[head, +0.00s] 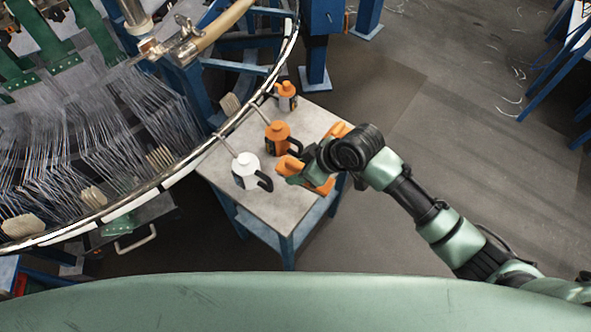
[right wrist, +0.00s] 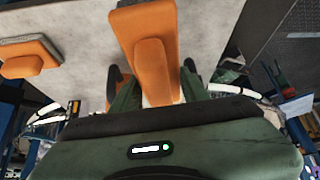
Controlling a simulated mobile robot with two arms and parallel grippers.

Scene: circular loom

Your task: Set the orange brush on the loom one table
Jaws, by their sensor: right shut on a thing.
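My right gripper (head: 308,168) is over the right side of the small grey-topped table (head: 225,171). In the right wrist view its fingers (right wrist: 153,95) are shut on an orange brush (right wrist: 150,45), which points away from the palm. In the head view an orange end of the brush (head: 289,166) shows left of the gripper. I cannot tell whether the brush touches the tabletop. A second orange brush with a grey edge (right wrist: 30,58) lies at the left in the right wrist view. My left gripper is not in view.
On the table stand a white jug (head: 247,168), an orange jug (head: 278,134) and a small orange-and-black bottle (head: 286,92). More orange pieces (head: 338,130) show beside my gripper. The large loom ring (head: 180,172) overhangs the table's left side. The table's front is clear.

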